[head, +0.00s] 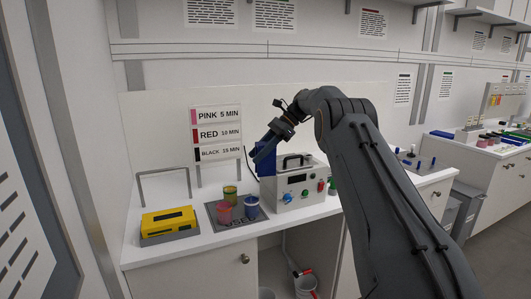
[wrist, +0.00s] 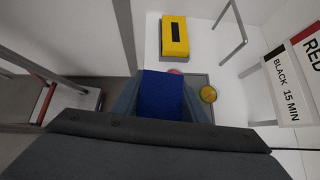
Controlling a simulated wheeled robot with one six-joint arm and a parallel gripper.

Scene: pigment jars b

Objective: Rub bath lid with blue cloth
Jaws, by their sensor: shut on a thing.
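My gripper (head: 265,149) is shut on the blue cloth (wrist: 163,96), which shows between the two fingers in the wrist view. In the head view the blue cloth (head: 265,162) hangs under the gripper, at the left side of the bath. The bath (head: 297,187) is a pale box with a display, a blue knob and small coloured buttons on its front. Its bath lid (head: 284,170) is the top face, with a dark arched handle. The cloth looks apart from the lid, but I cannot tell the exact gap.
A pink jar (head: 224,211), a yellow-green jar (head: 230,192) and a blue jar (head: 252,206) stand on a grey tray (head: 238,223) left of the bath. A yellow device (head: 168,221) sits further left. A timing sign (head: 217,133) stands behind.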

